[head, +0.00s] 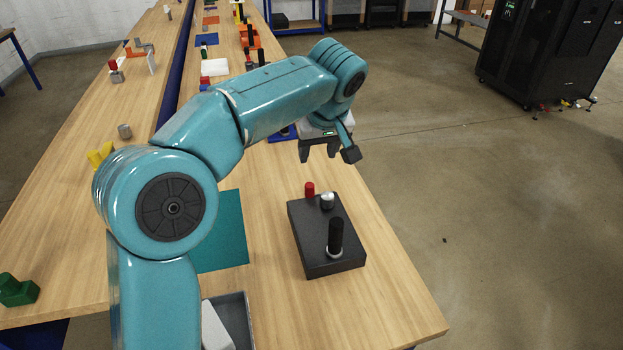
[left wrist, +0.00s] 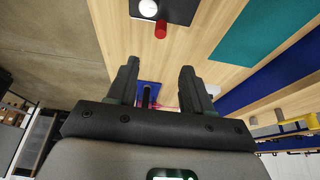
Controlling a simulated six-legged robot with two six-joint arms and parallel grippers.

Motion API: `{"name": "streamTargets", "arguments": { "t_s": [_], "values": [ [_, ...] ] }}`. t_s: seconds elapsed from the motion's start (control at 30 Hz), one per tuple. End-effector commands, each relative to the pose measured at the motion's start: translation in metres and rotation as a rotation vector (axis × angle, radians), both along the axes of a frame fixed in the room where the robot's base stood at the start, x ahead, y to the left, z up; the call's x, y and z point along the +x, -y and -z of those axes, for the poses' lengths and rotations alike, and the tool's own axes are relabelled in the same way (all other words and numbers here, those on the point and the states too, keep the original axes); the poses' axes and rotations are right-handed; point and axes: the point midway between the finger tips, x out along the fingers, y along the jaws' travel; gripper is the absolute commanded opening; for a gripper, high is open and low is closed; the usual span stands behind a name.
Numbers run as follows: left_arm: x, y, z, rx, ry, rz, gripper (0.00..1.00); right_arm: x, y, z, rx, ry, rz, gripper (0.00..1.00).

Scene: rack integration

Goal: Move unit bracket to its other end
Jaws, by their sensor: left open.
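A black box (head: 308,240) lies on the wooden table near its right edge. An upright black handle (head: 335,232) with a pale collar and a white-topped knob (head: 327,200) stand on it. A red cylinder (head: 309,189) is at its far edge. I cannot tell which part is the unit bracket. My left gripper (head: 319,153) is open and empty, above the table beyond the box. In the left wrist view its fingers (left wrist: 158,80) are apart; the box (left wrist: 180,10) and red cylinder (left wrist: 160,29) show at the top. My right gripper is not in view.
A teal mat (head: 232,235) lies left of the box, partly behind my arm. A grey tray (head: 238,318) with a pale block is at the bottom. Several small parts stand farther along the tables. Bare wood surrounds the box; the table edge is close on its right.

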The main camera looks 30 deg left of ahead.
Motion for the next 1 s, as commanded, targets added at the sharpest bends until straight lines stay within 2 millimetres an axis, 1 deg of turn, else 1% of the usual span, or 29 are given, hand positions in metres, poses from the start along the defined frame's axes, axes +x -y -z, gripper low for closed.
{"name": "streamTargets", "arguments": {
  "t_s": [0.17, 0.27, 0.7, 0.83, 1.0],
  "values": [
    [-0.002, 0.0, 0.005, 0.0, 0.0, -0.001, 0.5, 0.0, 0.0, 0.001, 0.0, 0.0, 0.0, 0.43],
    [0.0, -0.002, 0.018, 0.001, -0.003, -0.001, 0.5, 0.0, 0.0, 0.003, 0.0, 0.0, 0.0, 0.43],
    [0.026, -0.031, 0.112, 0.0, -0.004, -0.001, 0.5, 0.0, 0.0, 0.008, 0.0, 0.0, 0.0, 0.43],
    [0.033, -0.038, 0.133, 0.0, -0.003, -0.001, 0.5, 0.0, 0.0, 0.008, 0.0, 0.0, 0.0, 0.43],
    [0.039, -0.044, 0.147, 0.001, -0.001, 0.0, 0.5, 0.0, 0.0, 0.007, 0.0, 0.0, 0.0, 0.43]
  ]
}}
